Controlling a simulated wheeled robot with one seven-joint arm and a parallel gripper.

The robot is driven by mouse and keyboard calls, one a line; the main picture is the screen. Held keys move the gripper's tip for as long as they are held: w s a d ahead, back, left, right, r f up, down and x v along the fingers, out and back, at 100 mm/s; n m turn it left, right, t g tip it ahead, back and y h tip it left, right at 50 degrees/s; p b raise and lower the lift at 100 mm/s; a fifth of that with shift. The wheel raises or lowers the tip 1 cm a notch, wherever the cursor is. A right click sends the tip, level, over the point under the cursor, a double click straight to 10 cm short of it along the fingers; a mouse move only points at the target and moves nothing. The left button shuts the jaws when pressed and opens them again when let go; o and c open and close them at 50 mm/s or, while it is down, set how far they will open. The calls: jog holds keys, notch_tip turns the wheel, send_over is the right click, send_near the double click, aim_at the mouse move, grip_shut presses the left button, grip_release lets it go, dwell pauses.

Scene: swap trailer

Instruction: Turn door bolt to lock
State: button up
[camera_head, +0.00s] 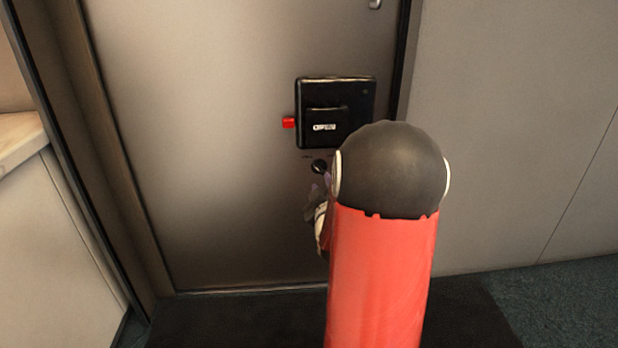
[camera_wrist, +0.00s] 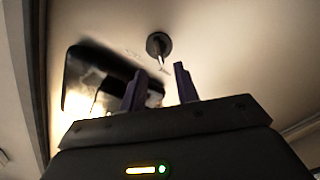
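The door (camera_head: 220,150) is a flat beige-grey panel and looks closed in its frame. A small round black door bolt (camera_head: 319,167) sits just below the black lock box (camera_head: 336,85). In the wrist view the bolt (camera_wrist: 158,44) shows as a dark disc with a small pale lever. My gripper (camera_wrist: 158,82) is open, with two dark purple fingers apart and nothing between them. The bolt lies beyond the fingertips, roughly in line with the gap; I cannot tell the exact distance. In the head view my arm hides most of the gripper.
The black lock box carries a handle marked "OPEN" and a red tab (camera_head: 288,123) on its left side. It also shows in the wrist view (camera_wrist: 75,75), left of the fingers. A counter (camera_head: 20,135) stands at the left; a dark mat (camera_head: 230,322) lies before the door.

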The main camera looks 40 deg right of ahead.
aim_at(319, 171)
jog(key=x, duration=0.6)
jog(key=shift+w+d, duration=0.1)
grip_shut()
